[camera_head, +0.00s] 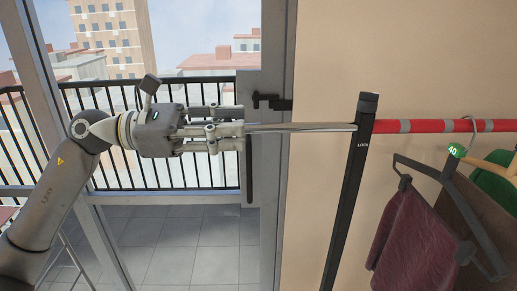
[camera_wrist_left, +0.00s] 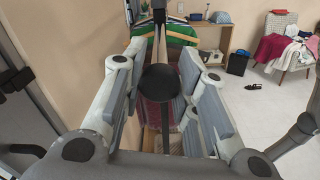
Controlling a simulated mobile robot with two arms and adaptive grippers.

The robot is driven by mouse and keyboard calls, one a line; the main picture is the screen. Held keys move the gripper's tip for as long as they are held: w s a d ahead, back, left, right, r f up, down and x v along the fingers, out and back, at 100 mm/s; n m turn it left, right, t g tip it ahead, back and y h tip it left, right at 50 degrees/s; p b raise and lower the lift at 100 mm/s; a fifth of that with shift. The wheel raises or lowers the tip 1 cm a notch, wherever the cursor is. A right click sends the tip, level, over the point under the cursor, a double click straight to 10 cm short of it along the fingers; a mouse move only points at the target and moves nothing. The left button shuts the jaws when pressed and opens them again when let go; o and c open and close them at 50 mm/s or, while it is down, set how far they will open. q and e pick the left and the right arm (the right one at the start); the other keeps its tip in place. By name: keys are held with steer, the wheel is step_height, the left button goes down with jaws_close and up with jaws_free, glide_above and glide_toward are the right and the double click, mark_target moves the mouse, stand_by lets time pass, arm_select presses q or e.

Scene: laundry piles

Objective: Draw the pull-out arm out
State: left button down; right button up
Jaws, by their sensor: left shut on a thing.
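The pull-out arm (camera_head: 305,127) is a thin shiny metal rod that sticks out level to the left from a black upright post (camera_head: 348,190). My left gripper (camera_head: 238,130) comes in from the left and is shut on the outer end of this rod. In the left wrist view a round black knob (camera_wrist_left: 160,84) shows between my two fingers (camera_wrist_left: 165,110), with the post and rail beyond it. The fingers hide the rod's tip in the head view. My right gripper is not in view.
A red rail (camera_head: 440,126) with grey bands runs right from the post. Hangers, a maroon cloth (camera_head: 403,240) and green clothing hang there. A glass door frame with a black handle (camera_head: 272,102) stands behind the rod. A chair with clothes (camera_wrist_left: 285,50) stands farther off.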

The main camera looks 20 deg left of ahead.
arm_select(q)
steer(key=shift+b+v, duration=0.5)
steer(key=shift+v, duration=0.4)
steer(key=shift+w, duration=0.1)
steer(key=c, duration=1.4)
jaws_free()
steer(key=o, duration=0.3)
steer(key=shift+a, duration=0.3)
steer(key=shift+d, duration=0.1)
steer(key=v, duration=1.2)
